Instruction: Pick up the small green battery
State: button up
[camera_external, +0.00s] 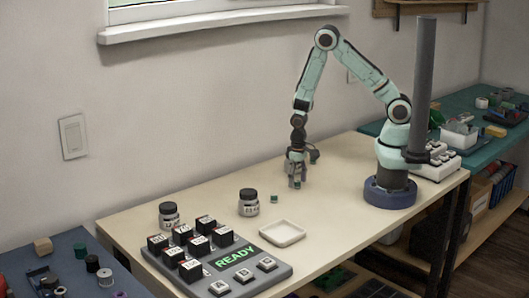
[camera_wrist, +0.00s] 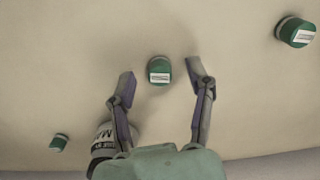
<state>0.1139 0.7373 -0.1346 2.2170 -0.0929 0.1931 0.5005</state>
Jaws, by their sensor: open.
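One green battery (camera_wrist: 159,71), with a white label, stands between the fingertips of my gripper (camera_wrist: 160,77), with gaps on both sides. A larger-looking green battery (camera_wrist: 295,31) is at the upper right. A smaller-looking green one (camera_wrist: 59,142) is at the lower left. In the external view my gripper (camera_external: 296,184) points down over the table, and one small green battery (camera_external: 273,198) lies to its left. My gripper is open and empty; the other batteries are hard to make out there.
A jar (camera_external: 248,202) stands left of my gripper; a jar also shows beside the left finger in the wrist view (camera_wrist: 103,142). Another jar (camera_external: 168,214), a shallow tray (camera_external: 282,233) and a READY board (camera_external: 234,257) with black blocks are farther left and forward.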

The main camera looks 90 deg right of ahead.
aim_at(298, 181)
jog(key=shift+f, duration=0.25)
grip_shut()
notch_tip(298, 181, up, 10)
dwell(0.6)
